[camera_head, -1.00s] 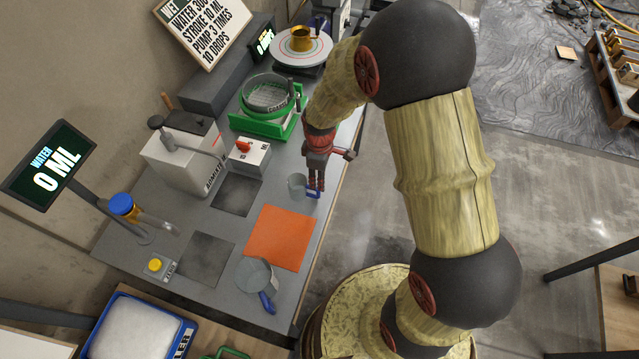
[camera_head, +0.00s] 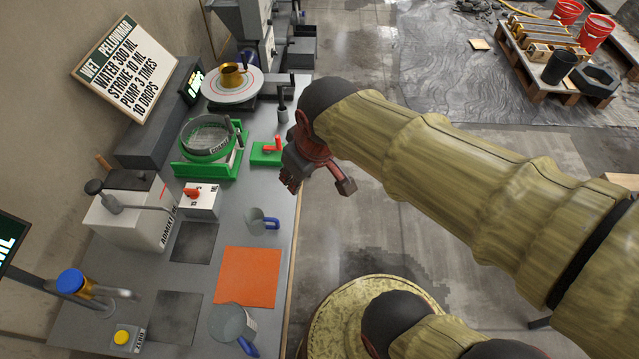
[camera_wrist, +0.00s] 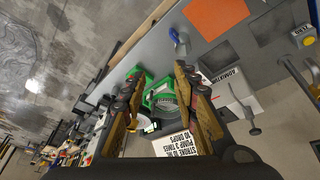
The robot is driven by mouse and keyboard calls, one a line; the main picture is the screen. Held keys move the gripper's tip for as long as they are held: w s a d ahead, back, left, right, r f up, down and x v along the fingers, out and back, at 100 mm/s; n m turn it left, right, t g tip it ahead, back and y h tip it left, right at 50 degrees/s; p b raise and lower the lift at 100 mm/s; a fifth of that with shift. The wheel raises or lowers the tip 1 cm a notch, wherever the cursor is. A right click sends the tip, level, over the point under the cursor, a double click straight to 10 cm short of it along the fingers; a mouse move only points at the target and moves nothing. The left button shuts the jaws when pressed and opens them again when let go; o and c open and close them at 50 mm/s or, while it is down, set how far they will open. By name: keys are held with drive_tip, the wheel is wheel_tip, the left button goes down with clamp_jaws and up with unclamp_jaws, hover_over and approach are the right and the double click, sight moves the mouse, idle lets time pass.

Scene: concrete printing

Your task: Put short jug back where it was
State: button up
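The short jug (camera_head: 256,221) is a small grey cup with a blue handle. It stands upright on the bare grey bench, beyond the orange mat (camera_head: 248,278) and right of a dark square mat (camera_head: 193,243). In the wrist view the short jug (camera_wrist: 176,36) shows near the top, apart from my fingers. A larger grey jug (camera_head: 229,321) with a blue handle stands at the near edge of the orange mat. My gripper (camera_head: 287,180) is raised near the bench's right edge, beyond the short jug. Its fingers (camera_wrist: 160,100) are spread wide with nothing held between them.
A green-framed sieve (camera_head: 207,140), a green block with a red lever (camera_head: 266,152), a white admixture dispenser (camera_head: 130,220) and a turntable (camera_head: 232,85) stand on the bench. Another dark mat (camera_head: 175,318) lies near. Open floor is right of the bench.

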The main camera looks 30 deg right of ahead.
drive_tip(key=s+r+m+t, duration=0.1)
drive_tip(key=s+r+m, duration=0.1)
drive_tip(key=s, duration=0.4)
drive_tip(key=shift+s+d+r+m, duration=0.25)
drive_tip(key=shift+d+r+m, duration=0.1)
drive_tip(key=shift+r, duration=0.35)
wheel_tip(320, 180, down, 13)
drive_tip(key=b, duration=1.2)
drive_tip(key=shift+r+b, duration=0.2)
drive_tip(key=shift+b, duration=0.15)
